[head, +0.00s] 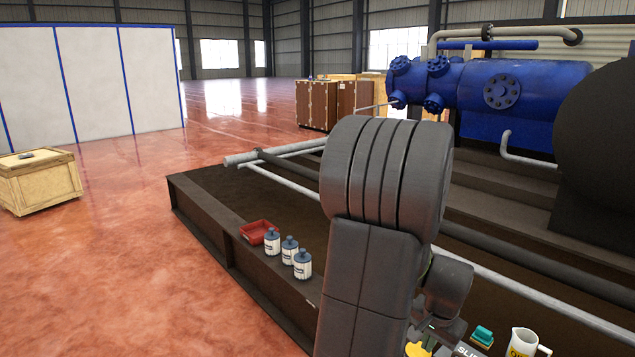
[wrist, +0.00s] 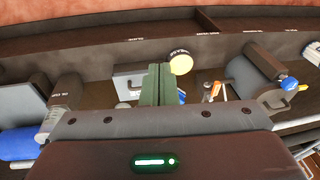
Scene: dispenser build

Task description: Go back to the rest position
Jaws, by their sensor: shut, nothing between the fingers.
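My gripper (wrist: 157,84) shows in the wrist view as two green fingers pressed together, with nothing between them. They point at a dark ledge with several items on it. A round yellow top (wrist: 181,63) is just right of the fingertips, and a grey box (wrist: 128,82) is just left; I cannot tell whether the fingers touch either. In the head view my arm fills the middle of the picture and reaches down to the lower edge. My fingers cannot be made out there.
A red tray (head: 258,231) and three bottles (head: 289,251) stand along the near edge of the dark machine base (head: 203,212). A teal item (head: 482,335) and a white jug (head: 522,342) are right of my arm. A wooden crate (head: 40,182) stands left; open floor lies between.

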